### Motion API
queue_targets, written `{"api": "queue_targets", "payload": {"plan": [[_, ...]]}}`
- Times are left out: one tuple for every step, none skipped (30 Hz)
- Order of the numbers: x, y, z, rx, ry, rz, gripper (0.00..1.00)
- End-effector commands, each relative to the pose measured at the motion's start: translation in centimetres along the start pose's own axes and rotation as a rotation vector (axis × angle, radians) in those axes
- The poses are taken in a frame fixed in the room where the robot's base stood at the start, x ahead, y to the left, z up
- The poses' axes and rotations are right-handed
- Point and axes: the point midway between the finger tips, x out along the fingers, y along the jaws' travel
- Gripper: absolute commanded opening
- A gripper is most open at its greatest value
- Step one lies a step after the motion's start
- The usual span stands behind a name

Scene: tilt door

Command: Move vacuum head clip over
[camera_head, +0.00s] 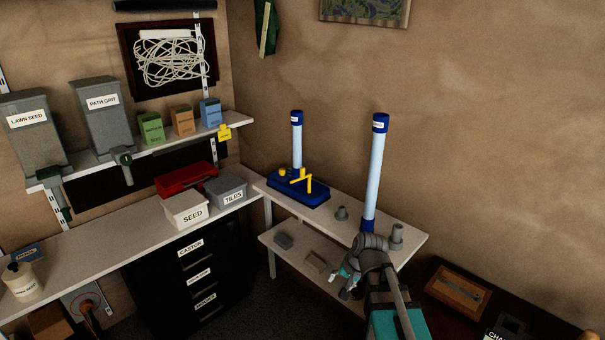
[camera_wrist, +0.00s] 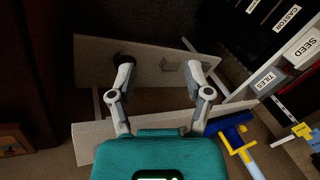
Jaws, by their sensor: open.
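A blue vacuum head (camera_head: 303,190) stands on the white side shelf in the head view, with a light-blue tube (camera_head: 297,145) upright on it. A yellow clip (camera_head: 306,181) with a bent lever is on its top. Part of the blue head (camera_wrist: 228,124) and the yellow clip (camera_wrist: 240,143) show at the lower right of the wrist view, sideways. My gripper (camera_head: 349,281) is in front of the shelf, to the right of and nearer than the vacuum head. In the wrist view my gripper (camera_wrist: 160,80) is open, with nothing seen between its fingers.
A second, taller light-blue tube (camera_head: 375,175) stands on the shelf behind my arm. A lower shelf (camera_head: 300,254) holds grey parts. Seed (camera_head: 186,210) and tiles (camera_head: 226,190) bins stand left on the bench.

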Motion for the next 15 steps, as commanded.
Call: {"api": "queue_targets", "payload": {"plan": [[0.9, -1.7, -1.8, 0.07, 0.025, -0.07, 0.65], [1.1, -2.6, -2.7, 0.117, 0.039, -0.114, 0.65], [1.4, -4.0, -3.8, 0.182, 0.054, -0.175, 0.65], [1.5, -4.9, -4.6, 0.231, 0.064, -0.22, 0.65], [1.6, -5.8, -5.5, 0.281, 0.073, -0.265, 0.65], [1.7, -7.0, -6.6, 0.35, 0.08, -0.326, 0.65], [1.7, -7.9, -7.5, 0.401, 0.085, -0.371, 0.65], [1.7, -8.7, -8.3, 0.454, 0.088, -0.417, 0.65], [1.6, -9.8, -9.5, 0.526, 0.088, -0.478, 0.65], [1.6, -10.6, -10.3, 0.58, 0.086, -0.523, 0.65], [1.5, -11.4, -11.2, 0.636, 0.084, -0.568, 0.65], [1.3, -12.3, -12.4, 0.711, 0.077, -0.629, 0.65], [1.2, -13.0, -13.3, 0.767, 0.07, -0.675, 0.65], [1.0, -13.7, -14.2, 0.823, 0.061, -0.719, 0.65], [0.8, -14.5, -15.4, 0.901, 0.047, -0.78, 0.65]]}}
